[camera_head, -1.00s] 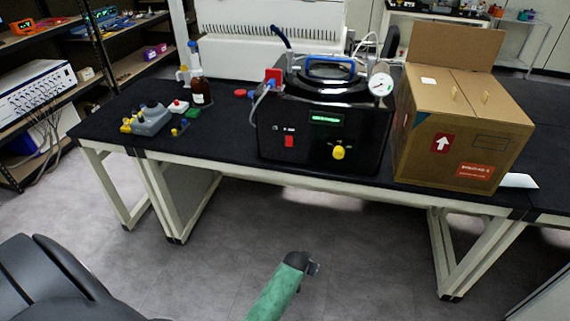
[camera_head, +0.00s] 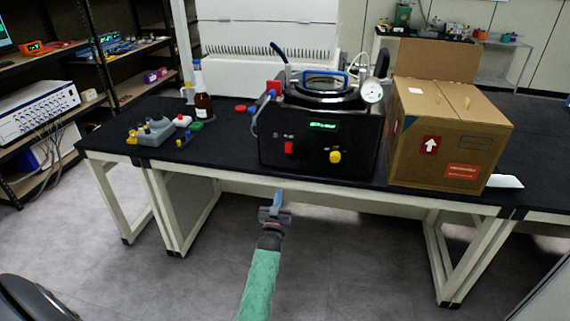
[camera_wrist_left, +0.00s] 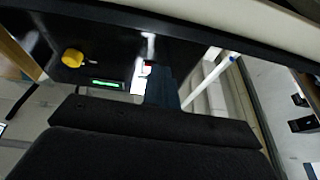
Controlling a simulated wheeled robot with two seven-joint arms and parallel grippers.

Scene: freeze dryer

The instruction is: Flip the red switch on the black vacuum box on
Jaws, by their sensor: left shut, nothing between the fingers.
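The black vacuum box (camera_head: 310,152) stands on the black-topped table in the head view. The red switch (camera_head: 289,147) is on the lower left of its front, left of the yellow knob (camera_head: 335,157) and below the lit green display (camera_head: 323,125). My left gripper (camera_head: 278,198) is shut and empty, in front of the table edge and below the switch, apart from the box. In the left wrist view, the yellow knob (camera_wrist_left: 72,57) and green display (camera_wrist_left: 107,84) show beside the gripper fingers (camera_wrist_left: 162,88). The switch there is small and partly hidden. My right gripper is not in view.
A cardboard box (camera_head: 445,135) stands close to the right of the vacuum box. A brown bottle (camera_head: 203,106) and a grey tool block (camera_head: 153,131) are on the left of the table (camera_head: 235,165). The space before the box front is clear.

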